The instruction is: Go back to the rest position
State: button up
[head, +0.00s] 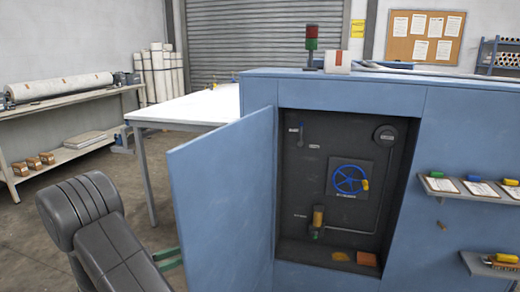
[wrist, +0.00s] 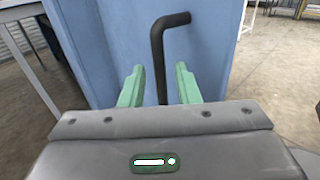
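My gripper (head: 170,257) is at the lower left in the head view, left of the open blue door (head: 222,203). In the wrist view its two green fingers (wrist: 159,80) are apart, so it is open. A black bent door handle (wrist: 158,60) shows between the fingers, with a gap on both sides. The gripper holds nothing. In the head view the handle is hidden behind the door, and the gripper is partly covered by my dark grey arm.
The blue press cabinet (head: 350,98) shows a blue handwheel (head: 350,180) inside its dark opening. Narrow shelves (head: 470,190) stick out at right. A white-topped table (head: 190,108) stands behind the door, and a long bench (head: 70,100) at far left. Floor between bench and table is clear.

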jog(key=x, duration=0.3)
jog(key=shift+d, duration=0.35)
